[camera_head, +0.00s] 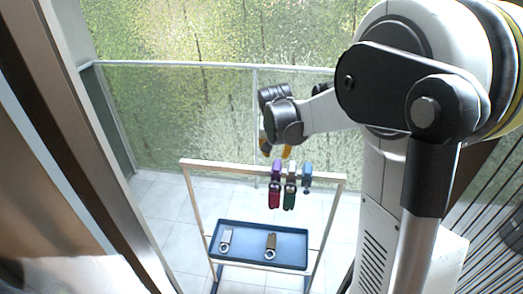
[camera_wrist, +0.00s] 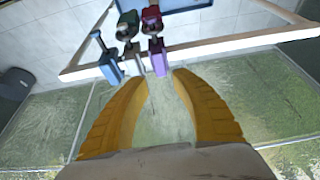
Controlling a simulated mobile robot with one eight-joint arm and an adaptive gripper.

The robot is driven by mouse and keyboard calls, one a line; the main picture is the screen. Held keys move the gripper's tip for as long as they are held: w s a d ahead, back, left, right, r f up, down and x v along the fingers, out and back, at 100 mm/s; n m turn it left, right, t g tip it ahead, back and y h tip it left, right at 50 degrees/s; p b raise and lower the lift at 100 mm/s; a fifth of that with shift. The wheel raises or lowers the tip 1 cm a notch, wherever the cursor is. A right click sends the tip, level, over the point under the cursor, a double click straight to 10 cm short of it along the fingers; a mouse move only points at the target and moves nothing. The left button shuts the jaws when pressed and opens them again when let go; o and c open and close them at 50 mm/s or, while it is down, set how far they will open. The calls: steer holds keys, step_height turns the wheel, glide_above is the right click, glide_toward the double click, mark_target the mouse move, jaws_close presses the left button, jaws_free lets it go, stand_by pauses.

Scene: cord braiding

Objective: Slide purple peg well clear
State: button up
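The purple peg (camera_head: 277,166) sits on the top rail of a wooden frame (camera_head: 190,190). It is the leftmost of three pegs in the head view. A crimson bobbin (camera_head: 274,197) hangs below it. My gripper (camera_head: 277,151) is just above the rail at the purple peg, its yellow fingers apart. In the wrist view, the purple peg (camera_wrist: 159,63) lies at the opening between the fingertips of my gripper (camera_wrist: 161,76). Whether either finger touches it I cannot tell.
The white peg (camera_head: 291,169) is close beside the purple one, with a green bobbin (camera_head: 289,199) below. The blue peg (camera_head: 307,172) is further right. The rail left of the purple peg is bare. A blue tray (camera_head: 288,236) below holds two small items.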

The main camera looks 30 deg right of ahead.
mark_target(277, 166)
steer(key=b+x, duration=0.1)
steer(key=x, duration=0.9)
steer(key=shift+d, duration=0.1)
steer(key=shift+s, duration=0.1)
jaws_close()
